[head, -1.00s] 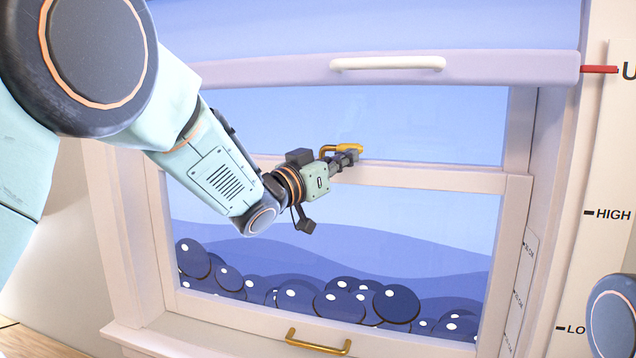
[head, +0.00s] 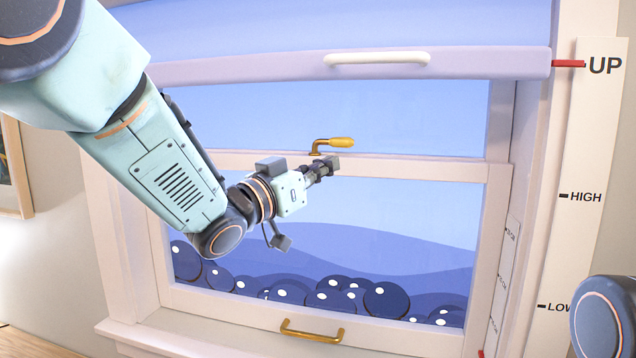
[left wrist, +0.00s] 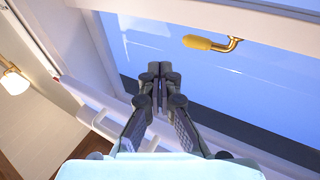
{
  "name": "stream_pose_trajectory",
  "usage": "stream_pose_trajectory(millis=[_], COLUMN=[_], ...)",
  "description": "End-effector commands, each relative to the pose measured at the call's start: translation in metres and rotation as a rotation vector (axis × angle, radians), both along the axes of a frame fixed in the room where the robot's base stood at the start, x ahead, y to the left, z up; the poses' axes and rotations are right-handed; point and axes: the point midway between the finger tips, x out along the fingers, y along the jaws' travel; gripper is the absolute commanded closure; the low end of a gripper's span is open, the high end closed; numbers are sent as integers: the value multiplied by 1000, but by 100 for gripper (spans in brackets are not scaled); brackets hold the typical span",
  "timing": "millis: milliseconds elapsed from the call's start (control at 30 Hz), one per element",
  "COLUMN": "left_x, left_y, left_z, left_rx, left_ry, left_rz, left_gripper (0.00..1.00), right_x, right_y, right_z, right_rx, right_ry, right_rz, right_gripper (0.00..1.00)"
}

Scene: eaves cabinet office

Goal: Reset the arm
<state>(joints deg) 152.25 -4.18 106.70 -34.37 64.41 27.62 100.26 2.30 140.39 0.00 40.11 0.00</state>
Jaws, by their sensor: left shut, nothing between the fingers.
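My left gripper (head: 328,166) is shut and empty in front of the window, a little below the brass latch handle (head: 333,143) on the middle rail. In the left wrist view, the shut fingers (left wrist: 159,74) point toward the window frame, and the latch handle (left wrist: 207,44) is up and right of them, apart from them. My left arm comes in from the upper left. My right gripper is not in view; only a round joint of my right arm shows at the lower right edge of the head view.
The window's lower sash has a brass pull (head: 312,331) at its bottom. A lilac blind bar (head: 470,63) with a white handle (head: 377,58) hangs above. A scale board (head: 590,150) marked UP, HIGH and LOW stands at the right, with a red pointer (head: 568,63) at UP. A wall lamp (left wrist: 14,80) shows at the left.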

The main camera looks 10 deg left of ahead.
Motion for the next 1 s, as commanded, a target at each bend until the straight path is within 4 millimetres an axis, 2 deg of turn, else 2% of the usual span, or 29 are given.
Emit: stream_pose_trajectory(millis=[100, 233, 367, 433, 467, 567, 600, 700, 767, 800, 867, 1000], left_x=[-17, -29, -35, -32, -30, -30, -30, -37, -44, -49, -60, -91], left_y=[2, 4, 5, 10, 16, 41, 48, 63, 72, 77, 84, 99], left_z=[-5, -7, -7, -13, -23, -75, -102, -168, -207, -232, -270, -355], left_rx=[-1, 0, 9, 49, 72, 125, 138, 172, 191, 202, 220, 262], left_ry=[-1, 0, -5, -2, 20, 132, 184, 308, 382, 432, 506, 680], left_rz=[1, 1, 4, 40, 77, 192, 221, 278, 305, 323, 344, 386], left_gripper=[100, 100, 100, 100, 100, 100, 100, 100, 100, 100, 100, 100], right_x=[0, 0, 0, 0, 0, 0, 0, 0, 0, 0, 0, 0], right_y=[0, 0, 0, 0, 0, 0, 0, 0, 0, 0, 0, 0], right_z=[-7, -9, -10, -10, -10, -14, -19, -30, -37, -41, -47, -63], right_rx=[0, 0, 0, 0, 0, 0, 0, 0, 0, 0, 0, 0], right_ry=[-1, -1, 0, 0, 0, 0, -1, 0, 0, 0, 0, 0], right_rz=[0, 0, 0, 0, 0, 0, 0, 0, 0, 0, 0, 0], right_gripper=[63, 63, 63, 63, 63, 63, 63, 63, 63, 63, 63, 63])
